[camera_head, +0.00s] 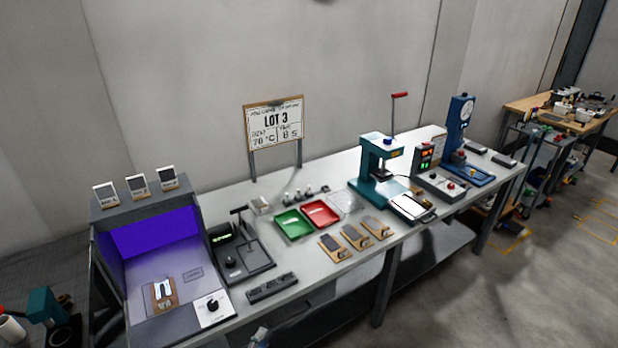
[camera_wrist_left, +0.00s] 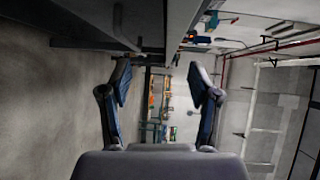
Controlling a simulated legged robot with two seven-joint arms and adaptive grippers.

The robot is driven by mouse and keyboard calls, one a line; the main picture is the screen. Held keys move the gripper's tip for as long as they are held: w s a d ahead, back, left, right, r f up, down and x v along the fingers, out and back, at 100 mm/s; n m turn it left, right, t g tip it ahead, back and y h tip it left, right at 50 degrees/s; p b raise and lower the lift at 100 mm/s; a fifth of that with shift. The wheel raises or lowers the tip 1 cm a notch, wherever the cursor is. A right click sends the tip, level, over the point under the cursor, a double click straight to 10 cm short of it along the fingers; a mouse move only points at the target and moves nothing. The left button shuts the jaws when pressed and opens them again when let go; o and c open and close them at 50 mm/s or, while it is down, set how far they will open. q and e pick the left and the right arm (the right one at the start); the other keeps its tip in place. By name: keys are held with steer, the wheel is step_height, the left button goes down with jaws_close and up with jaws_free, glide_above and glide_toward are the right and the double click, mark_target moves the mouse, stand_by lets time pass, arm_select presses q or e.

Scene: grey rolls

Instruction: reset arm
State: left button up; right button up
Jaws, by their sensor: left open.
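My left gripper (camera_wrist_left: 161,80) is open in the left wrist view, its two dark fingers spread wide with nothing between them. In the head view only a small part of what looks like my left gripper (camera_head: 258,337) shows at the bottom edge, below the front edge of the workbench (camera_head: 300,262). It is apart from the things on the bench. My right gripper is in neither view.
A purple-lit booth (camera_head: 150,232) stands at the bench's left end. Green (camera_head: 293,224) and red (camera_head: 320,213) trays lie mid-bench, near several tan-based pieces (camera_head: 355,236). A teal press (camera_head: 376,165) and a blue press (camera_head: 459,125) stand to the right. A sign (camera_head: 274,124) rises behind.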

arm_select(q)
steer(key=s+a+f+n+g+y, duration=0.2)
steer(key=s+f+n, duration=0.2)
steer(key=f, duration=0.2)
steer(key=s+a+f+n+g+y, duration=0.1)
steer(key=s+a+f+n+y, duration=0.25)
steer(key=f, duration=0.35)
steer(key=s+f+n+g, duration=0.3)
steer(key=s+f, duration=0.3)
steer(key=s, duration=0.4)
steer(key=s+f+n+g+y+p, duration=0.1)
steer(key=s+f+n+g, duration=0.3)
steer(key=s, duration=0.7)
steer(key=s+a+f+n+g, duration=0.1)
steer(key=s+f+n+g, duration=0.3)
steer(key=s, duration=0.7)
step_height(320, 180, down, 4)
steer(key=shift+n, duration=0.95)
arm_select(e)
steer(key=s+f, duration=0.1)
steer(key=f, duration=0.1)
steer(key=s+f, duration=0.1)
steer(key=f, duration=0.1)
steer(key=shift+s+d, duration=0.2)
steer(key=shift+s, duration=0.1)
arm_select(q)
steer(key=shift+a, duration=0.15)
